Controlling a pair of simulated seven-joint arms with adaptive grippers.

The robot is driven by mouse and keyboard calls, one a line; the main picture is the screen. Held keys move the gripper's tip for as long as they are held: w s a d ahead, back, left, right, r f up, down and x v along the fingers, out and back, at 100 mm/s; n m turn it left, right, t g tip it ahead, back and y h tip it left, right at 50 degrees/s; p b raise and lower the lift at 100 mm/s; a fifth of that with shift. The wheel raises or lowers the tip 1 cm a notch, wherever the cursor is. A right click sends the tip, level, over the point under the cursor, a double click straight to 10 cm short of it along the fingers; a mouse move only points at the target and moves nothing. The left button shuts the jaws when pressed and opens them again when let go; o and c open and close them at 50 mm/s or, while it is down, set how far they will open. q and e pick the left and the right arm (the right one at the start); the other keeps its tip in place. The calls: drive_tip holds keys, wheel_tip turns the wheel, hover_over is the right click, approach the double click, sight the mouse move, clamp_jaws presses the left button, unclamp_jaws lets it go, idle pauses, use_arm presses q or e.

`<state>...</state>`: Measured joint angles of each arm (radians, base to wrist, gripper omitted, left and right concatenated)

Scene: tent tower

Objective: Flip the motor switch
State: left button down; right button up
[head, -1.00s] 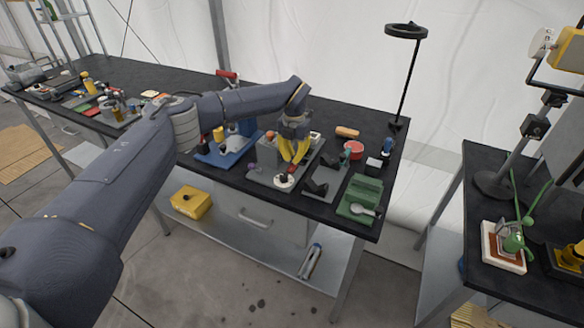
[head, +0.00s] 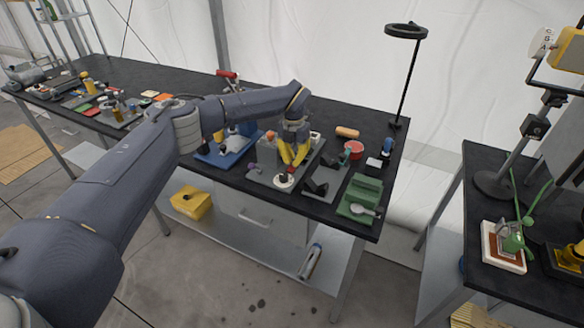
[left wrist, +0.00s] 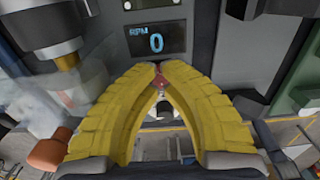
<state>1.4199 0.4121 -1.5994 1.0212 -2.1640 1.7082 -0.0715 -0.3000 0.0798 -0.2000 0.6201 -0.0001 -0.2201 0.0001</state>
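My left gripper (head: 293,165) has yellow fingers and points down over a grey device on the middle table. In the left wrist view its fingertips (left wrist: 161,68) are brought together, just in front of a black display (left wrist: 158,41) reading RPM 0. A small red part (left wrist: 161,80) shows between the fingertips; I cannot tell whether they grip it or only touch it. Whether that red part is the motor switch is unclear. A white round part (head: 284,181) lies just below the fingertips in the head view. My right gripper is not in view.
A blue device (head: 220,152) stands left of the gripper. A green case (head: 362,192) lies to its right, near the table's right end. A black ring lamp (head: 405,32) rises at the back right. A yellow box (head: 190,202) rests on the lower shelf.

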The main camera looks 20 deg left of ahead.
use_arm(q)
drive_tip(key=shift+f, duration=0.2)
drive_tip(key=shift+r, duration=3.5)
